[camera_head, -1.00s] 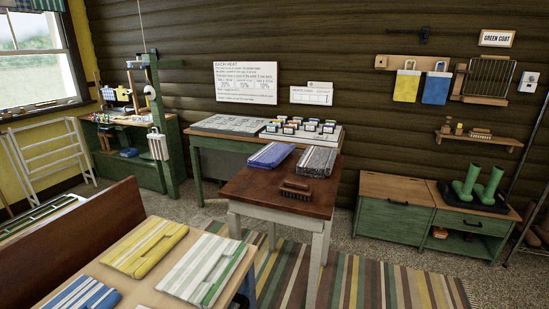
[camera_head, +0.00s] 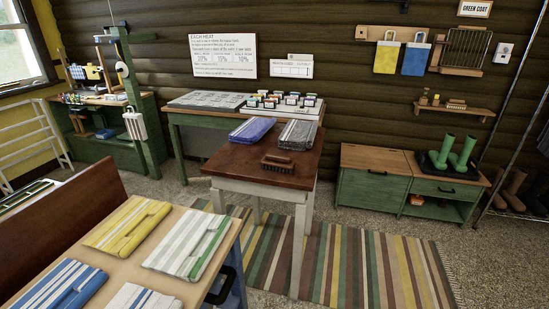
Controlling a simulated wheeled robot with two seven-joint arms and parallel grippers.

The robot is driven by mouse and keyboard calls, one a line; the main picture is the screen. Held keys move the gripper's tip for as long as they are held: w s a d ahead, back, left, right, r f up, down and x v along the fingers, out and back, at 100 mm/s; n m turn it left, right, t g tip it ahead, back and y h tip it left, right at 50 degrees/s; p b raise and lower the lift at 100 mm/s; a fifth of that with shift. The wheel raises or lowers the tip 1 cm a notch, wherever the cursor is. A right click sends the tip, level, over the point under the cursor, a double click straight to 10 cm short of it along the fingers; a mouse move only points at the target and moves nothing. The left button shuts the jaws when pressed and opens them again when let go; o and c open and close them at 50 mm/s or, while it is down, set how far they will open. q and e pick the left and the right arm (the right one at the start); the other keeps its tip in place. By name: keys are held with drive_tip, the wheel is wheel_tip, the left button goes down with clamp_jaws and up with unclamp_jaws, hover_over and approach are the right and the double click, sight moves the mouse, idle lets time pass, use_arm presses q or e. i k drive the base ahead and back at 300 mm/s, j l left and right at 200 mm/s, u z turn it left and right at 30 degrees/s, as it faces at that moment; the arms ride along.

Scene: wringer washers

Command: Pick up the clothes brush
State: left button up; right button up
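A dark brown clothes brush (camera_head: 278,164) lies on the near right part of the small brown-topped table (camera_head: 235,163), bristles toward the front. Behind it on the same table lie a folded blue cloth (camera_head: 252,129) and a folded grey striped cloth (camera_head: 298,134). Another brush-like item (camera_head: 456,104) sits on the wall shelf at the right. Neither of my grippers shows in the head view.
A near table (camera_head: 190,289) at the lower left holds several folded striped cloths. A striped rug (camera_head: 375,265) covers the floor right of the brown table. A green cabinet (camera_head: 370,190) with green boots (camera_head: 455,153) stands against the back wall.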

sight(284, 163)
drive_tip(key=i+l, duration=0.25)
drive_tip(key=i, duration=0.3)
drive_tip(key=i+l+u, duration=0.1)
drive_tip(key=i+l, duration=0.2)
drive_tip(key=i, duration=0.2)
drive_tip(key=i+l, duration=0.3)
drive_tip(key=i, duration=0.2)
drive_tip(key=u, duration=0.05)
